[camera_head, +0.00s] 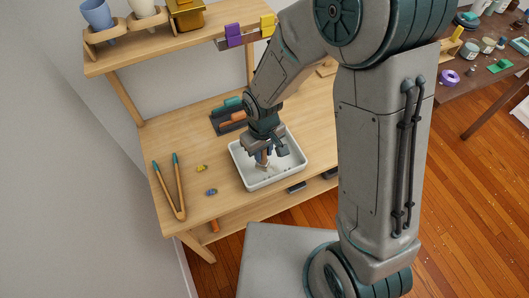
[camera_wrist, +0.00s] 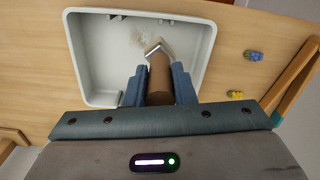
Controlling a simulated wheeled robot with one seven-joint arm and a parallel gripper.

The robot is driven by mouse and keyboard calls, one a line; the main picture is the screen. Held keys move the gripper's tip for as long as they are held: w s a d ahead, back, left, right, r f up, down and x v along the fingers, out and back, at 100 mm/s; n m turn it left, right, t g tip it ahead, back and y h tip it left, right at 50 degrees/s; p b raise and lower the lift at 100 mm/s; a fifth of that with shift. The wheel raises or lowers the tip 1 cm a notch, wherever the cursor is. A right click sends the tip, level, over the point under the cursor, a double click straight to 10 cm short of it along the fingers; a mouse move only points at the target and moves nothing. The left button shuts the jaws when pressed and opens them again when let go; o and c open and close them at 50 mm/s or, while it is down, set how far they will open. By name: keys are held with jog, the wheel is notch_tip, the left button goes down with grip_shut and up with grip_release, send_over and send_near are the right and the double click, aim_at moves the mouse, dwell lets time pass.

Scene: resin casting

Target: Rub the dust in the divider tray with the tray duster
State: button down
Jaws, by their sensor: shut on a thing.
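The divider tray (camera_head: 277,183) is a pale grey, shallow, open tray on the wooden workbench; in the wrist view its rim (camera_wrist: 78,62) frames the upper left. The tray duster (camera_wrist: 159,75) has a brown round handle and a pale angled head. My gripper (camera_head: 265,153) is over the tray, and in the wrist view its blue-grey fingers (camera_wrist: 157,84) are shut on the duster's handle. The head is beside the dust patch; whether it touches the tray floor I cannot tell.
Wooden tongs (camera_head: 170,185) and small yellow (camera_head: 201,168) and blue (camera_head: 212,192) pieces lie left of the tray. A dark rack with green and orange items (camera_head: 229,114) stands behind it. A shelf (camera_head: 150,48) with cups overhangs the back.

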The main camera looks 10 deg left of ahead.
jog(key=shift+a+r+p, duration=0.25)
jog(key=shift+r+p, duration=0.25)
jog(key=shift+r, duration=0.5)
jog(key=shift+d+r+p, duration=0.1)
jog(key=shift+r+p, duration=0.95)
jog(key=shift+r, duration=0.5)
jog(key=shift+f, duration=0.1)
